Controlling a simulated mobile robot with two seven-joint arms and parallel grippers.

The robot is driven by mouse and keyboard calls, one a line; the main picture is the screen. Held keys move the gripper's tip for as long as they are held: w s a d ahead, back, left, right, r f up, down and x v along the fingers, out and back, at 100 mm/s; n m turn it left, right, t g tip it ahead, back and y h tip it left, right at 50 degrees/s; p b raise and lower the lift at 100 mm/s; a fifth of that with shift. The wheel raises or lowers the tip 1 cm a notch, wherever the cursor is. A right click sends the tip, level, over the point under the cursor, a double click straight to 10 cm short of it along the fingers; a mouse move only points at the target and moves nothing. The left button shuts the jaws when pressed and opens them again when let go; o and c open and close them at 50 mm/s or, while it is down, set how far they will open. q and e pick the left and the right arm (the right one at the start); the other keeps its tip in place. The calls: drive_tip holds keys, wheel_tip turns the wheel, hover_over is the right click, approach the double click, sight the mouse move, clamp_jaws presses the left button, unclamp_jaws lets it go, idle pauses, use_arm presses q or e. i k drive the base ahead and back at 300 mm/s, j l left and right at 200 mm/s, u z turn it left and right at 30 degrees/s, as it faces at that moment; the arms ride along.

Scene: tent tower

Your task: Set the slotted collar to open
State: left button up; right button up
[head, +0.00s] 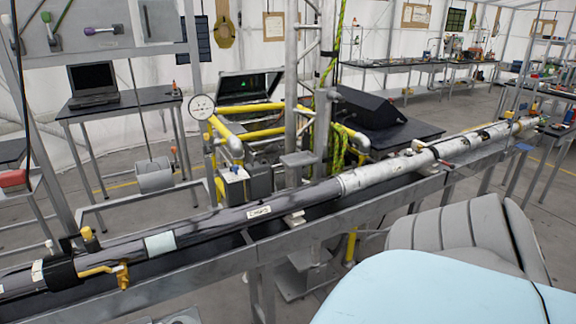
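A long tube assembly (295,201) lies along a grey rail, running from the lower left to the upper right in the head view. A black collar-like band (62,272) wraps its near left end, with a brass lever or valve (103,270) beside it. More dark bands and a small red part (447,164) sit along the silver section to the right. I cannot tell which fitting is the slotted collar, and no slot or its setting is readable at this size. Neither of my grippers shows in this view.
The grey rail (205,268) spans the view. Behind it stand a round gauge (202,107), yellow pipes (250,107), a metal mast (291,70) and a laptop (93,84) on a side table. Work tables (400,64) line the back. Large grey and light-blue shapes fill the lower right.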

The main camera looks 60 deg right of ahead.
sight(359, 178)
drive_tip(key=z, duration=2.4)
drive_tip(key=i+l+u, duration=0.2)
drive_tip(key=u, duration=0.25)
drive_tip(key=i+l+u, duration=0.25)
drive_tip(key=u, duration=0.2)
drive_tip(key=i+l+u, duration=0.1)
drive_tip(key=l, duration=0.25)
drive_tip(key=i+l+u, duration=0.1)
drive_tip(key=l, duration=0.25)
drive_tip(key=i+l+u, duration=0.1)
drive_tip(key=i+l, duration=0.15)
drive_tip(key=l, duration=0.1)
